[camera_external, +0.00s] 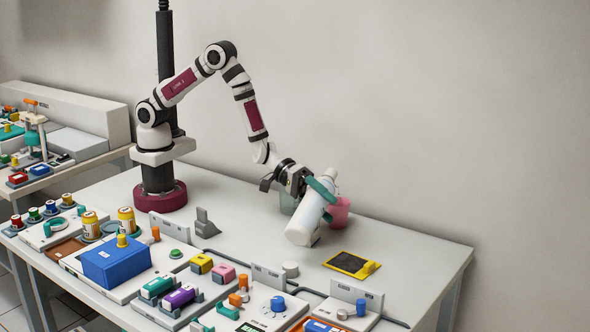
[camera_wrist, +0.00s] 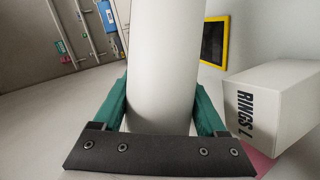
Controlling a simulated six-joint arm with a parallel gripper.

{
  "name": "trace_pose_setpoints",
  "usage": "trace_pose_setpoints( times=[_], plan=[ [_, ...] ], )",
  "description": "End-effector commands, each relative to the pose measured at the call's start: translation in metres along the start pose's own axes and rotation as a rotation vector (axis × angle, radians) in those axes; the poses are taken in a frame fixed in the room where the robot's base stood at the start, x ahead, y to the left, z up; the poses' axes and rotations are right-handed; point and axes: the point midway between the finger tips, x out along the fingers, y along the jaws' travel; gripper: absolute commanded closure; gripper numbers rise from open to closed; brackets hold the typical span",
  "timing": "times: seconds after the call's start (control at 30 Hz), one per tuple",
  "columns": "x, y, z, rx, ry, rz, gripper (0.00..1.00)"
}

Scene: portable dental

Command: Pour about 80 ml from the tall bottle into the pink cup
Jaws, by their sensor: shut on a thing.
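My gripper (camera_external: 322,190) is shut on the tall white bottle (camera_external: 306,222), its teal fingers on either side of the bottle. The bottle is held tilted, its wide end toward the lower left and its narrow end toward the upper right. In the wrist view the bottle (camera_wrist: 162,70) runs up between both fingers. The pink cup (camera_external: 341,213) stands on the table just right of and behind the bottle, partly hidden by it. A pink patch shows at the lower right of the wrist view, perhaps the cup. No liquid stream is visible.
A yellow-framed black pad (camera_external: 352,263) lies in front on the right. A white box marked "RINGS" (camera_wrist: 275,100) is close by in the wrist view. Trays with several coloured items fill the table's front.

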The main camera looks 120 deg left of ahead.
Motion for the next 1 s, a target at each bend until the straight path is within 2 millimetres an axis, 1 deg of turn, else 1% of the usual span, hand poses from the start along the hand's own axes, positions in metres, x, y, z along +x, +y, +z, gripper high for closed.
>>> trace_pose_setpoints(
  times=[0.1, 0.17, 1.0],
  plan=[
    [-0.0015, -0.0006, -0.0042, 0.086, 0.025, -0.035, 0.96],
    [-0.0018, -0.0014, -0.0052, 0.105, 0.031, -0.044, 0.96],
    [-0.0018, -0.0013, -0.0056, 0.103, 0.031, -0.042, 0.96]
  ],
)
